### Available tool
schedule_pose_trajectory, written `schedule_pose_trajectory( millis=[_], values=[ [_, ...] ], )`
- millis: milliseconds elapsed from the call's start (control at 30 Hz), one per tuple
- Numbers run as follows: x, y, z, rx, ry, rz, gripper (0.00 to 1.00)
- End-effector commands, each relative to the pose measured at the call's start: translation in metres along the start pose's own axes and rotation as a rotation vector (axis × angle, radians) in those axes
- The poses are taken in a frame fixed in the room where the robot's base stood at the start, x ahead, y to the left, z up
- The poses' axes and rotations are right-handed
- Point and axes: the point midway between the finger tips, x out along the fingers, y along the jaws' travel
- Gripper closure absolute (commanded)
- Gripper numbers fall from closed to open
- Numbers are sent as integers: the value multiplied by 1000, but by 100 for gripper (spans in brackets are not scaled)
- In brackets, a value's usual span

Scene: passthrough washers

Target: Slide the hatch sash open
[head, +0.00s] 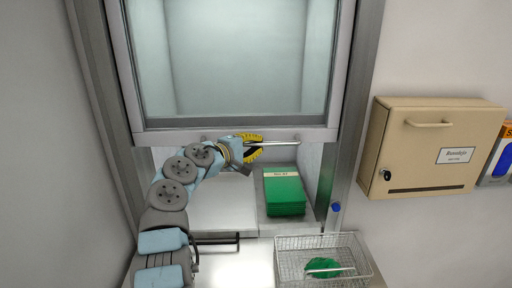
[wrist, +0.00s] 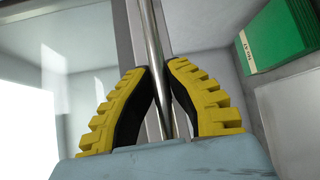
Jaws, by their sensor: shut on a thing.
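The hatch sash (head: 318,136) is a glass pane in a grey frame. It stands raised above an opening in the head view. A thin metal bar handle (head: 286,144) runs along its bottom rail. My gripper (head: 262,147) has yellow and black fingers and is shut on this bar left of its right end. In the wrist view, my gripper (wrist: 160,68) has its two fingers closed around the metal bar (wrist: 151,28), and the sash's glass and frame lie to the left. The bar's left part is hidden by my gripper in the head view.
A green stack (head: 285,193) stands inside the opening, below and right of my gripper. A wire basket (head: 284,263) with a green item sits in front. A beige wall box (head: 395,146) hangs right of the hatch frame (head: 354,130). A grey wall is at left.

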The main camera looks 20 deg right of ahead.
Motion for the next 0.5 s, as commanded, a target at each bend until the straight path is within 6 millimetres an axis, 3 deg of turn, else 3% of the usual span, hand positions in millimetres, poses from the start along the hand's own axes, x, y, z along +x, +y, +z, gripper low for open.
schedule_pose_trajectory(
  millis=[100, 133, 200, 500],
  values=[
    [2, 3, 4, 3, -5, 4, 100],
    [2, 3, 3, 3, -5, 4, 78],
    [2, 3, 3, 3, -5, 3, 58],
    [0, 2, 1, 2, 0, 3, 57]
  ],
)
